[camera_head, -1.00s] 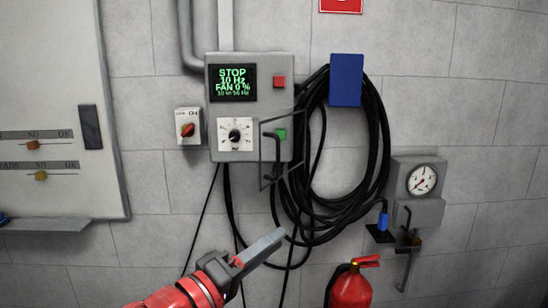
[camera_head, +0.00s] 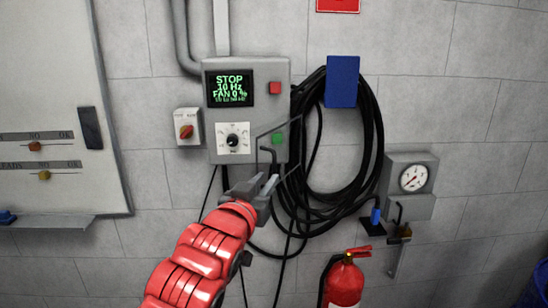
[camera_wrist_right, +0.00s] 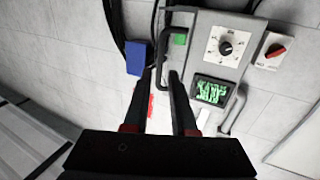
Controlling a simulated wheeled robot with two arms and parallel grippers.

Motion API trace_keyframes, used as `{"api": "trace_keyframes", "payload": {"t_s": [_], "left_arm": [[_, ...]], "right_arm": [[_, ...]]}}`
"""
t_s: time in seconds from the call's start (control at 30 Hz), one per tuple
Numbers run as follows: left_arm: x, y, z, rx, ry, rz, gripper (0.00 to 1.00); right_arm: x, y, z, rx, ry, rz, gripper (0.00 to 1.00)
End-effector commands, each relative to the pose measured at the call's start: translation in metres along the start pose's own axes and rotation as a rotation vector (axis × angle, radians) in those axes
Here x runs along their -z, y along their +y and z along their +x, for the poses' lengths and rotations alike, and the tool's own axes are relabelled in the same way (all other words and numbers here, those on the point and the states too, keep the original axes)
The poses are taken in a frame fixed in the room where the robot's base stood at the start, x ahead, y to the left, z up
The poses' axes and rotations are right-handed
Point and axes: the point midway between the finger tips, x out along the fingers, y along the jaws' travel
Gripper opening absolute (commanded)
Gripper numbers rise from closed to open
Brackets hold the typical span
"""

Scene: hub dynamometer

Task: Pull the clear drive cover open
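The clear drive cover (camera_head: 280,128) shows as a thin dark outline in front of the green button (camera_head: 279,138) on the grey drive box. Its left edge stands out from the box; its lower part is partly hidden by my gripper. A dark bent handle (camera_head: 267,153) is on it, and it also shows in the right wrist view (camera_wrist_right: 161,45). My right gripper (camera_head: 264,184) is at the handle's lower end. Its fingers (camera_wrist_right: 162,76) are apart, with the handle's end seen between them; contact is unclear. My left gripper is not in view.
The grey drive box (camera_head: 211,120) has a display, red button and dial. A red rotary switch (camera_head: 187,131) is left of it. A coiled black cable (camera_head: 375,140) hangs on the right. A fire extinguisher (camera_head: 343,283) and a gauge box (camera_head: 410,180) are further right.

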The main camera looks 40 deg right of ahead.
Motion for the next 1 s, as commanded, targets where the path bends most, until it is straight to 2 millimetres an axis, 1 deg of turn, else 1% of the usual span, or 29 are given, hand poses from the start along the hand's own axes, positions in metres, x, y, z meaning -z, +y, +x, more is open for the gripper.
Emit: {"api": "trace_keyframes", "payload": {"t_s": [0.03, 0.2, 0.3, 0.5, 0.77, 0.8, 0.87, 0.9, 0.93, 1.0], "left_arm": [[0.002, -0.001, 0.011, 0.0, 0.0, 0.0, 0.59], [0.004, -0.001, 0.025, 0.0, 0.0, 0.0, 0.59], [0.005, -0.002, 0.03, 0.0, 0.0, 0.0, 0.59], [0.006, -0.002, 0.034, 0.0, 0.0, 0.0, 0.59], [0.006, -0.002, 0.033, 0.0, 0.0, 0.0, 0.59], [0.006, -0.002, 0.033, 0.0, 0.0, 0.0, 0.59], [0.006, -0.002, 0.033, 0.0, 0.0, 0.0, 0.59], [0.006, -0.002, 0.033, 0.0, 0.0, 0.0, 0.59], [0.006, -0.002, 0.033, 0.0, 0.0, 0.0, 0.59], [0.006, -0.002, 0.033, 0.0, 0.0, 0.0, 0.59]], "right_arm": [[0.004, 0.002, 0.011, -0.005, -0.004, -0.003, 0.25], [0.003, 0.001, 0.039, -0.002, -0.004, -0.005, 0.25], [0.002, 0.0, 0.051, -0.001, -0.002, -0.003, 0.25], [-0.001, 0.0, 0.062, 0.0, -0.003, -0.001, 0.25], [-0.001, 0.0, 0.063, 0.001, -0.003, -0.001, 0.25], [-0.001, 0.0, 0.063, 0.001, -0.003, -0.001, 0.21], [-0.001, 0.0, 0.063, 0.001, -0.002, -0.001, 0.1], [-0.001, 0.0, 0.063, 0.001, -0.002, -0.001, 0.03], [-0.001, 0.0, 0.063, 0.001, -0.002, -0.001, 0.0], [-0.001, -0.001, 0.063, 0.001, -0.002, -0.001, 0.0]]}}
